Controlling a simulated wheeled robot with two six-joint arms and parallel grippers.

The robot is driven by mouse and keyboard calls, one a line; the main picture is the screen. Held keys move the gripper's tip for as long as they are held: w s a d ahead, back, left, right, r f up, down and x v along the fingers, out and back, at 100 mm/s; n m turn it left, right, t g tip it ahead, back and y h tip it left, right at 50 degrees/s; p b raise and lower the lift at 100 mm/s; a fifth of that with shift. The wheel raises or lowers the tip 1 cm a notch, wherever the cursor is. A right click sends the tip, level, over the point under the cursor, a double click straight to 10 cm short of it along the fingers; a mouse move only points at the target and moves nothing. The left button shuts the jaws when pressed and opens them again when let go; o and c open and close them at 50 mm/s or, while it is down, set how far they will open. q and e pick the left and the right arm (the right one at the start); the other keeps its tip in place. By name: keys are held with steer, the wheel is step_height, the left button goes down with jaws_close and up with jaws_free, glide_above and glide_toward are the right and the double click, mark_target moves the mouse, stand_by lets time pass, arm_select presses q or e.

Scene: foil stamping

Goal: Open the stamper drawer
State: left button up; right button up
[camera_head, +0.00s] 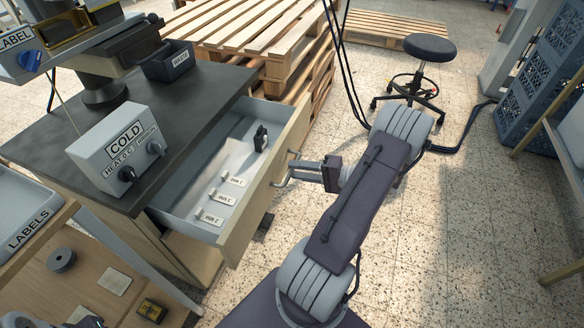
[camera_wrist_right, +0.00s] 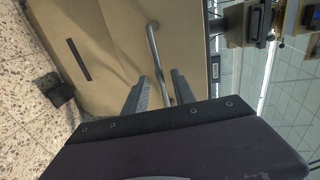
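The stamper drawer (camera_head: 240,222) is pulled well out from the dark-topped workbench (camera_head: 190,110), its inside showing. Several small white labelled pieces lie in it, with a dark object (camera_head: 261,138) near its far end. The metal bar handle (camera_head: 281,183) is on the drawer's wooden front. My right gripper (camera_head: 299,171) is at this handle. In the right wrist view the handle (camera_wrist_right: 152,42) passes between the two fingers (camera_wrist_right: 161,85), which stand apart on both sides of it with narrow gaps.
A black stool (camera_head: 430,47) stands beyond my right arm. A side table (camera_head: 100,262) is at the lower left. The tiled floor (camera_head: 470,230) at right is clear.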

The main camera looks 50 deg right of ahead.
steer(key=p+v, duration=0.1)
steer(key=v, duration=0.5)
steer(key=shift+s, duration=0.3)
steer(key=shift+d+r, duration=0.1)
